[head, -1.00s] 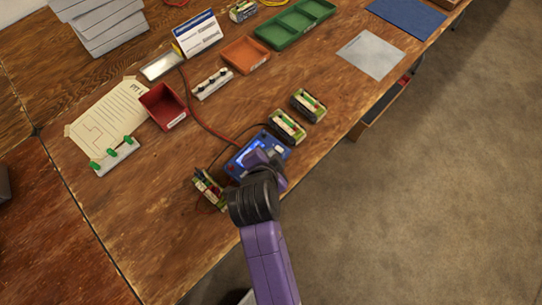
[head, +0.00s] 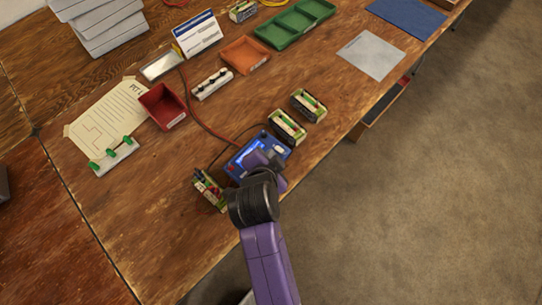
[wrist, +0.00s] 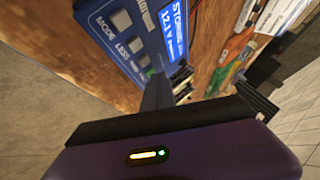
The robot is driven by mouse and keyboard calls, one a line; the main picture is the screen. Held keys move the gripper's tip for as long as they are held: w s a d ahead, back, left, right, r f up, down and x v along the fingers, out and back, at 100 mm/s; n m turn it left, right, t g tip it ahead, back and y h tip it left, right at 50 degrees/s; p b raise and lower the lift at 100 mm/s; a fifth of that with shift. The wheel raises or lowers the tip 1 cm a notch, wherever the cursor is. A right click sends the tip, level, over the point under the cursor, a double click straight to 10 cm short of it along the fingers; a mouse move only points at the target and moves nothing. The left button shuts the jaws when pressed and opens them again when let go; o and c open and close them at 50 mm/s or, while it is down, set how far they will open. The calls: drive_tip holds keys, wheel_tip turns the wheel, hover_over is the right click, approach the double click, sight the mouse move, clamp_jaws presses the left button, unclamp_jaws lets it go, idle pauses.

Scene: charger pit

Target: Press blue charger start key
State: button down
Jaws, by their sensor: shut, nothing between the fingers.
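The blue charger (head: 243,170) lies near the table's front edge, its lit display partly behind my wrist in the head view. In the wrist view the charger (wrist: 112,18) shows a lit blue display (wrist: 172,28), grey keys beside MODE and LESS lettering, and a green-edged key (wrist: 150,72) at its near end. My gripper (wrist: 157,90) is shut and empty, its fingertips close beside that green-edged key. I cannot tell whether they touch it. In the head view my gripper (head: 265,160) is over the charger, and its tips are hidden.
Battery packs stand close around the charger: one at its left (head: 208,190) and two behind right (head: 287,127), (head: 309,105). A red and a dark cable run from the charger. A red bin (head: 163,107) and a green tray (head: 295,25) sit farther back.

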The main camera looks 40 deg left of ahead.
idle(0.4)
drive_tip(key=shift+r+p, duration=0.7)
drive_tip(key=shift+p, duration=0.05)
wheel_tip(320, 180, up, 5)
drive_tip(key=p, duration=0.4)
idle(0.9)
